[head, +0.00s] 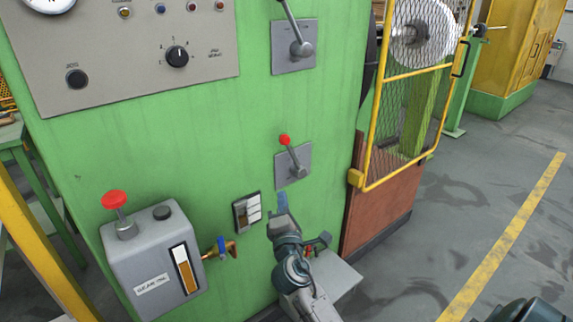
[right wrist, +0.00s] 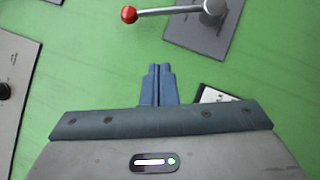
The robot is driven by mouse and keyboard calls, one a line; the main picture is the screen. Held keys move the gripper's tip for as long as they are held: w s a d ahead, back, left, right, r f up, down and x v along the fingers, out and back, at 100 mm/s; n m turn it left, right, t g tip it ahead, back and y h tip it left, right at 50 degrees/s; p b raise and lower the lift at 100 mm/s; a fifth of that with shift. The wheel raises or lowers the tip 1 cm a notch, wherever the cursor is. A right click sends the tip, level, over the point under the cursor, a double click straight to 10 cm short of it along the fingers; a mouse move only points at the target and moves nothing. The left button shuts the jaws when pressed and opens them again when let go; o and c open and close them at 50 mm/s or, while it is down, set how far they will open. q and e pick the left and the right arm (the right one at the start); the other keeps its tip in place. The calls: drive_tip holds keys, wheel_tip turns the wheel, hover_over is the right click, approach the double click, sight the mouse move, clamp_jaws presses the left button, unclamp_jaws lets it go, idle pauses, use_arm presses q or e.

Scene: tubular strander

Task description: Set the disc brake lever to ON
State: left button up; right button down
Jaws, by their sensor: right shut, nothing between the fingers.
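A lever with a red knob (head: 285,140) sits on a grey plate (head: 281,177) on the green machine wall. Its arm leans up and left from the hub. In the right wrist view the red knob (right wrist: 129,14) is near the top, with the arm running right to the hub on its plate (right wrist: 190,32). A second lever (head: 300,47) is on a plate higher up, its top end cut off. I cannot read which lever is the disc brake. My right gripper (head: 282,198) is shut and empty, below the red-knobbed lever and apart from it. My left gripper is not in view.
A grey control panel (head: 120,60) is at upper left. A grey box (head: 152,245) with a red mushroom knob (head: 115,200) and a brass valve (head: 222,250) stand left of my right arm. A yellow mesh guard (head: 415,75) is at right, with open floor beyond.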

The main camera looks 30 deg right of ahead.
drive_tip(key=shift+r, duration=0.1)
